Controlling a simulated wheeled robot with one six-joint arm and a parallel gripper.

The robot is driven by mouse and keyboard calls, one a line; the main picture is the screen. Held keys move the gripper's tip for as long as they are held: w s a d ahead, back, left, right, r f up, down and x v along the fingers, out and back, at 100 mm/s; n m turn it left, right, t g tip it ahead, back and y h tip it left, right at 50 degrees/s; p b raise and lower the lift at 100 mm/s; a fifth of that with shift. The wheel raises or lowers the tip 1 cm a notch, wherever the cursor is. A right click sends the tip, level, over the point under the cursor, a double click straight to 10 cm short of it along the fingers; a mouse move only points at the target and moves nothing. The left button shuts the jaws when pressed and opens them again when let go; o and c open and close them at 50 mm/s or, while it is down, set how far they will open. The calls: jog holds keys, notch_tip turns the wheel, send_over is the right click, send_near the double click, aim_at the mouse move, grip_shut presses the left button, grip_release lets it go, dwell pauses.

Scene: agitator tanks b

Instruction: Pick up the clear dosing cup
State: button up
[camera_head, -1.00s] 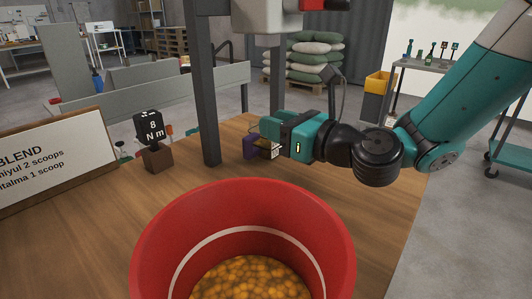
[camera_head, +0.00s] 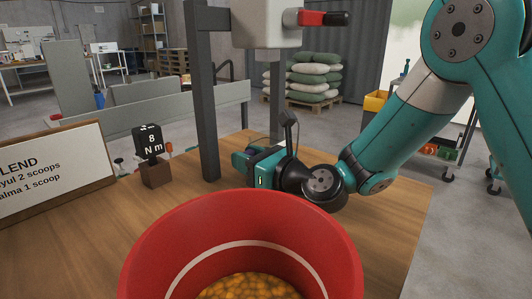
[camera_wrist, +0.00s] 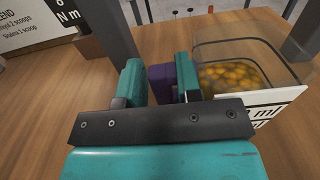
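The clear dosing cup (camera_wrist: 255,62) stands at the upper right of the wrist view. It is see-through, with yellow-orange grains at its bottom and a white label with black marks. A purple piece (camera_wrist: 160,84) sits beside it, perhaps its handle; the join is hidden. My gripper (camera_wrist: 160,75) has its teal fingers apart, with the purple piece between them and also partly behind the right finger. I cannot tell whether the fingers touch it. In the head view my gripper (camera_head: 240,163) is low beside the dark post, and the cup is hidden.
A red bucket (camera_head: 150,250) of yellow-orange grains stands in front on the wooden table (camera_head: 400,215). A dark post (camera_head: 203,100) stands close to my gripper. A torque display (camera_head: 150,142) on a wooden block and a white sign (camera_head: 55,165) stand left.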

grip_shut()
jog(key=shift+r, duration=0.15)
jog(key=shift+r+p, duration=2.7)
jog(key=shift+r, duration=2.15)
jog(key=c, duration=0.5)
grip_release()
grip_shut()
